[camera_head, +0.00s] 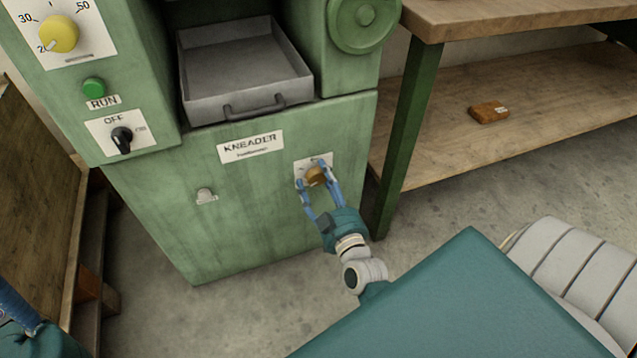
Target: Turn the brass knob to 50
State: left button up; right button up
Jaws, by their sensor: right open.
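A brass-coloured knob (316,176) sits on a small white plate (300,169) on the front of the green kneader, right of the KNEADER label. The plate's markings are too small and too covered to read. My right gripper (314,184) is open, with its blue fingers on either side of the brass knob; I cannot tell whether they touch it. A yellow knob (60,34) on a white dial with 20, 30 and 50 shows at the upper left, its pointer near 20. Part of my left gripper (18,304) shows at the lower left edge, mostly cut off.
The kneader also carries a green RUN button (94,87), a black OFF switch (122,138), a metal tray (245,70) and a small pale fitting (206,196). A wooden bench (470,18) with a low shelf stands at right, holding a brown block (488,112).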

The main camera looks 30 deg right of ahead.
jog(key=shift+f, duration=0.1)
jog(key=c, duration=1.2)
